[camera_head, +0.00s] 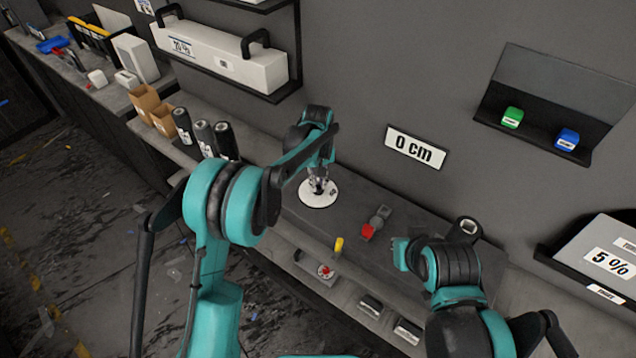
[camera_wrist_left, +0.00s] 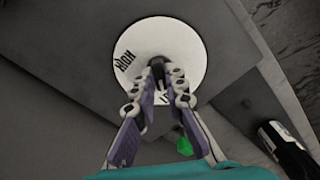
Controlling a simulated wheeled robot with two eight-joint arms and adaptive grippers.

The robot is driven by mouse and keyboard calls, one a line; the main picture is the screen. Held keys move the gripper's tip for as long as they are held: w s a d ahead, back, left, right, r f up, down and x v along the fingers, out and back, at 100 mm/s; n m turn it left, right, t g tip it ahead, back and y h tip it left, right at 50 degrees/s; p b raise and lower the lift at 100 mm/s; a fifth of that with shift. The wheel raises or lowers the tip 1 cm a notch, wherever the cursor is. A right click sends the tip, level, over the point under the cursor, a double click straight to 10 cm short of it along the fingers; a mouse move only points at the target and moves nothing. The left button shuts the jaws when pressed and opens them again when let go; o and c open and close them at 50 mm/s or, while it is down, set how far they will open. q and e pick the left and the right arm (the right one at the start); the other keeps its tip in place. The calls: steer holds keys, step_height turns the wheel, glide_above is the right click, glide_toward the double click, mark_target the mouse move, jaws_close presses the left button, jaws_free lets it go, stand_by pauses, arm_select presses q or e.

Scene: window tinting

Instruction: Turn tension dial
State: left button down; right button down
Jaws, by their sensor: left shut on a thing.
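The tension dial is a white round disc with black lettering (camera_head: 318,197), lying on the dark machine top. It also shows in the left wrist view (camera_wrist_left: 190,50), where a dark knob (camera_wrist_left: 157,66) stands at its middle. My left gripper (camera_head: 318,182) is over the middle of the dial. In the left wrist view its two fingers (camera_wrist_left: 158,78) close together on the knob. My right arm is at the lower right; its gripper's fingers cannot be made out clearly.
A red-and-grey part (camera_head: 372,226) and a yellow piece (camera_head: 338,245) are on the machine right of the dial. Dark rolls (camera_head: 203,137) stand to the left. A "0 cm" sign (camera_head: 415,148) hangs on the wall.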

mark_target(318, 185)
arm_select(q)
steer(key=shift+r+n, duration=0.1)
steer(key=shift+n, duration=0.5)
steer(key=c, duration=1.6)
jaws_free()
steer(key=shift+o, duration=0.2)
step_height(318, 185, up, 12)
